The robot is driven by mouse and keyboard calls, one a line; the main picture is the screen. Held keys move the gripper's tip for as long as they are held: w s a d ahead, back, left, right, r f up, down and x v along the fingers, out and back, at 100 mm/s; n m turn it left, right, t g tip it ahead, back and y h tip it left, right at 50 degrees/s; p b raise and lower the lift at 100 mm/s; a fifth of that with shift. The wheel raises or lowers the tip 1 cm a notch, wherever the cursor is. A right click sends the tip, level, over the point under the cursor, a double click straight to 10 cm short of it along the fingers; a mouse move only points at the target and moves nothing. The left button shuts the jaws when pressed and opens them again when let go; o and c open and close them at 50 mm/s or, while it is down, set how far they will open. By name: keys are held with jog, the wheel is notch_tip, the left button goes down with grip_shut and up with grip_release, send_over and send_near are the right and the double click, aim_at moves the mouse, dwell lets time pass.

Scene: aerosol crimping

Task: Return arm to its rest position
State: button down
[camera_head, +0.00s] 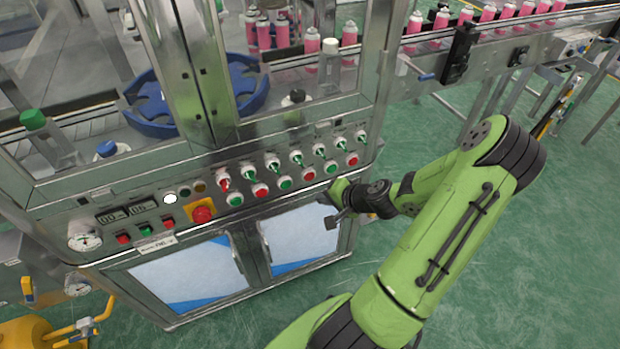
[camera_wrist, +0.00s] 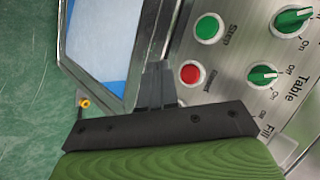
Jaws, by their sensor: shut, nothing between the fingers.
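My green arm (camera_head: 430,245) reaches from the bottom of the head view up to the right and bends back left to the machine. My gripper (camera_head: 332,222) is close to the right end of the machine's control panel (camera_head: 275,205), by the top of the right lower door. In the wrist view my gripper (camera_wrist: 157,82) shows its dark fingers together, with nothing held. The fingertips lie between a door window and a red button (camera_wrist: 191,74). I cannot tell whether they touch the panel.
The panel carries green and red buttons, switches and a red emergency stop (camera_head: 202,214). A conveyor (camera_head: 540,32) with several pink cans runs along the upper right. Gauges (camera_head: 85,242) and yellow piping (camera_head: 50,330) stand at lower left. Green floor (camera_head: 540,260) at right is open.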

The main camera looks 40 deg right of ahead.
jog(key=shift+s+a, duration=0.15)
jog(key=shift+s, duration=0.3)
dwell(0.3)
jog(key=a+r+n+g+p, duration=0.55)
jog(key=a+r+n, duration=0.45)
jog(key=a+r, duration=0.45)
jog(key=s+a+r+n+p, duration=0.2)
jog(key=s+a+r, duration=0.2)
jog(key=r, duration=0.5)
jog(key=s+a+r+n+t+h+p, duration=0.1)
jog(key=s+a+r, duration=0.3)
jog(key=s+r, duration=0.5)
jog(key=shift+s+r+n+p, duration=0.2)
jog(key=shift+s+n+p, duration=0.05)
jog(key=shift+n+p, duration=0.35)
